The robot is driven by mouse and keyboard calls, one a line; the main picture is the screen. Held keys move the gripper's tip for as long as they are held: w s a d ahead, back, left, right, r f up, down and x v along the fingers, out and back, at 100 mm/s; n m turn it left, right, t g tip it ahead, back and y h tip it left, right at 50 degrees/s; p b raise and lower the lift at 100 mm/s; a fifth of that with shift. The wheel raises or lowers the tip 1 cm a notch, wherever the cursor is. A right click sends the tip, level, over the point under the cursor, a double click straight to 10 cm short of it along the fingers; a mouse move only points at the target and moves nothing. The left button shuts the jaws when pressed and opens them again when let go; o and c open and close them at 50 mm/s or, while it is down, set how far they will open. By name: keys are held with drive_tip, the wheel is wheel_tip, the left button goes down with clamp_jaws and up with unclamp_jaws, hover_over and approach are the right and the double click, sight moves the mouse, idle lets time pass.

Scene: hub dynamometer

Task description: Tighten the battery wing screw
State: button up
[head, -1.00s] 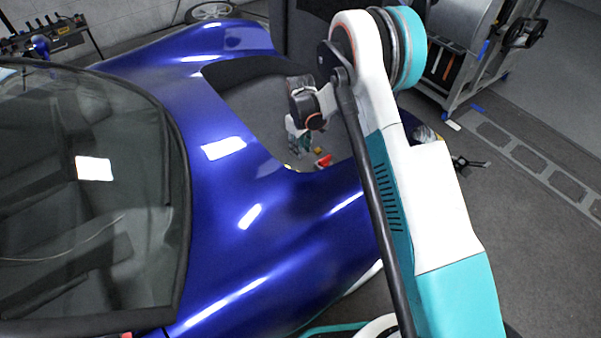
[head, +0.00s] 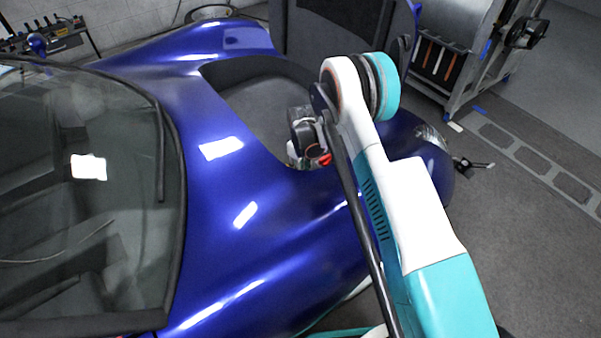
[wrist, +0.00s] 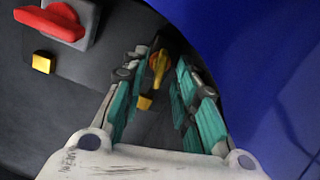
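The yellow wing screw (wrist: 158,66) shows in the wrist view, standing on a dark surface inside the car's open front compartment. My gripper (wrist: 164,74) is open, with its teal fingers on either side of the wing screw. Gaps show between the screw and both fingers, so I see no grip on it; the depth of the fingertips relative to it is hard to tell. In the head view my wrist is low at the near edge of the compartment, and the fingers and wing screw are hidden there.
A red handle (wrist: 50,22) on a grey block is at upper left in the wrist view, with a yellow square (wrist: 43,62) below it. The blue car body (head: 270,215) curves close along the right of the gripper. A metal rack (head: 475,60) stands behind.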

drive_tip(key=shift+f, duration=0.5)
clamp_jaws()
drive_tip(key=shift+m, duration=1.4)
unclamp_jaws()
